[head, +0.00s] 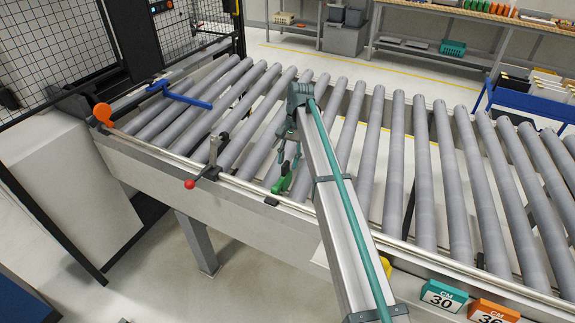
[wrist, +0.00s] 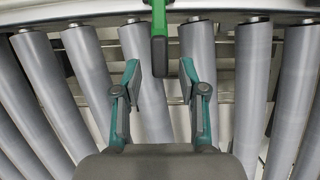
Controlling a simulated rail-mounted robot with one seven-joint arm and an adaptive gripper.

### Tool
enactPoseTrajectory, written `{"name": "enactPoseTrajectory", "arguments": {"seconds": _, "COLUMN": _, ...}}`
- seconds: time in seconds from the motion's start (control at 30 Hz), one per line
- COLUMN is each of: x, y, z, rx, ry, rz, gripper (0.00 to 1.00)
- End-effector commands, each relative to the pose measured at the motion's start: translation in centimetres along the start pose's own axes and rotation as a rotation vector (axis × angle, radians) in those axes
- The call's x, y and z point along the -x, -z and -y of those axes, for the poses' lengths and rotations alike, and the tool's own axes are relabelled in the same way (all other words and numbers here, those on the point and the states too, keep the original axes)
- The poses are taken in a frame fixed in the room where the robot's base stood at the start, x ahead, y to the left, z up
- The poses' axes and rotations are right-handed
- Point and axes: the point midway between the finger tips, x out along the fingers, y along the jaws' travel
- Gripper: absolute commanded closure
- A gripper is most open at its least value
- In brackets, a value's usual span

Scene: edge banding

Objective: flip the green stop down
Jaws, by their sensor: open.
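The green stop (head: 283,180) sits on the near rail of the roller conveyor, and its arm appears raised, leaning up towards my gripper. In the wrist view the green stop (wrist: 159,38) enters from the top centre as a green bar with a dark end. My gripper (head: 284,148) is over the rollers, close to the stop.
The rollers (head: 455,180) to the right are clear.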

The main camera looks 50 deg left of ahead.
Motion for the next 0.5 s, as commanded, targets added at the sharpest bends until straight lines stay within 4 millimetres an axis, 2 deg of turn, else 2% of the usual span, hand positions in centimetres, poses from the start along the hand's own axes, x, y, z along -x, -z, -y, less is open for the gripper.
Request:
{"name": "enactPoseTrajectory", "arguments": {"seconds": 0.03, "x": 1.0, "y": 0.1, "z": 0.1, "rx": 0.0, "ry": 0.001, "rz": -0.001, "gripper": 0.58}}
{"name": "enactPoseTrajectory", "arguments": {"seconds": 0.23, "x": 3.9, "y": 0.1, "z": 0.1, "rx": 0.0, "ry": 0.001, "rz": -0.001, "gripper": 0.58}}
{"name": "enactPoseTrajectory", "arguments": {"seconds": 0.5, "x": 5.0, "y": 0.0, "z": 0.0, "rx": 0.0, "ry": 0.0, "rz": 0.001, "gripper": 0.58}}
